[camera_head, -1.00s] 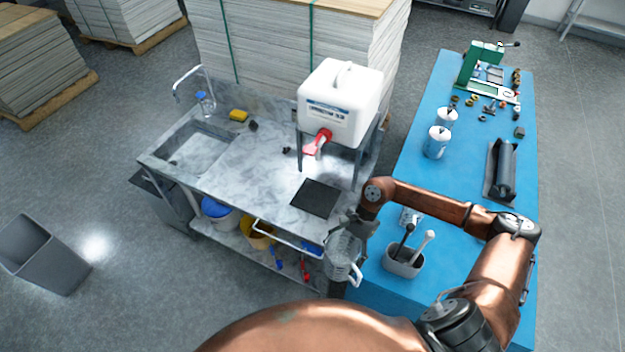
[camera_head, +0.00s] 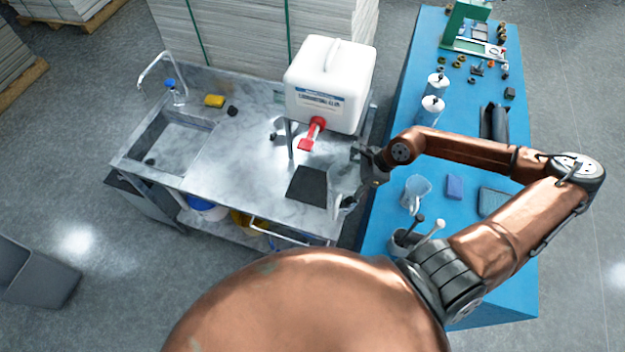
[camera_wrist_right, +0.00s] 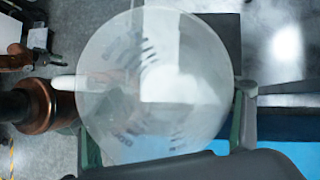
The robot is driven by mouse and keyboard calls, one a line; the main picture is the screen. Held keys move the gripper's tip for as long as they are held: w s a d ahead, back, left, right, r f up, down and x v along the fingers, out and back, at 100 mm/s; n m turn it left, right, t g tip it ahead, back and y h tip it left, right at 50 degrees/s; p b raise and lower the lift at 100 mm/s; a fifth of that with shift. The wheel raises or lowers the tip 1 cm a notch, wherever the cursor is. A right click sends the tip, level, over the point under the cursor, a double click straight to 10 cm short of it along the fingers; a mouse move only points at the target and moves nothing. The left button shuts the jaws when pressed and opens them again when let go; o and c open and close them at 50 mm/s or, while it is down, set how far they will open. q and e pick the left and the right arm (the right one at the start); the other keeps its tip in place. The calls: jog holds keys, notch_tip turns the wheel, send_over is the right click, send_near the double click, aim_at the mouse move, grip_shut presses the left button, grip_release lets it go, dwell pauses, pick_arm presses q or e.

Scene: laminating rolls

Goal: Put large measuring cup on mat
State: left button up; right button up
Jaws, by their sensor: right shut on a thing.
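The large measuring cup (camera_head: 343,184) is clear and hangs in my right gripper (camera_head: 361,166) at the right edge of the marble counter. The right gripper is shut on it. In the right wrist view the cup (camera_wrist_right: 155,85) fills the middle, seen through its round opening, with markings on its wall. The dark square mat (camera_head: 307,185) lies flat on the counter just left of the cup; the cup overlaps its right edge in the head view, and its height above the counter is hard to tell. My left gripper is not in view.
A white canister (camera_head: 330,85) with a red tap stands behind the mat. A smaller clear cup (camera_head: 417,190) and a grey pot (camera_head: 402,242) with tools stand on the blue table (camera_head: 465,155). The counter (camera_head: 235,165) left of the mat is clear up to the sink (camera_head: 165,140).

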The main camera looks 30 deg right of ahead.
jog(key=w+a+f+p, duration=0.2)
jog(key=w+f+p, duration=0.2)
jog(key=w+f, duration=0.8)
jog(key=shift+f, duration=0.2)
jog(key=shift+w, duration=0.1)
jog(key=shift+f, duration=0.2)
jog(key=o, duration=1.3)
jog(key=shift+r, duration=0.1)
jog(key=shift+c, duration=0.2)
jog(key=shift+r, duration=0.1)
